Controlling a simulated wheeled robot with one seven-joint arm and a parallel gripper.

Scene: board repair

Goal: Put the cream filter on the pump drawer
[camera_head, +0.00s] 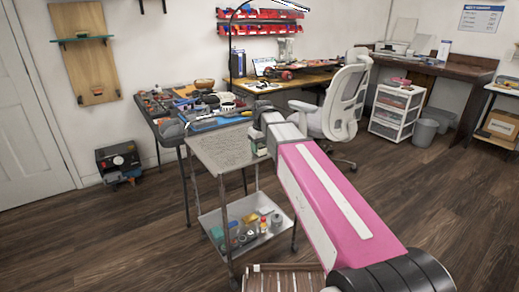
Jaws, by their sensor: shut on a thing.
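My gripper (258,134) is at the end of my pink arm, in front of the top of a grey metal cart (212,152). It is shut on a small pale-and-green thing (260,147), mostly hidden by my wrist. I cannot tell whether this is the cream filter. A white drawer unit (398,112) with several drawers stands at the right, beyond the office chair, with a pink-red thing (396,81) on top. I cannot tell whether it is the pump drawer.
The cart's lower shelf (216,219) holds several small containers. A cluttered dark table (162,124) stands behind the cart. A white office chair (338,105) is between my arm and the drawer unit. Grey bins (424,131) stand right of the drawers. Wooden floor (430,200) is open at the right.

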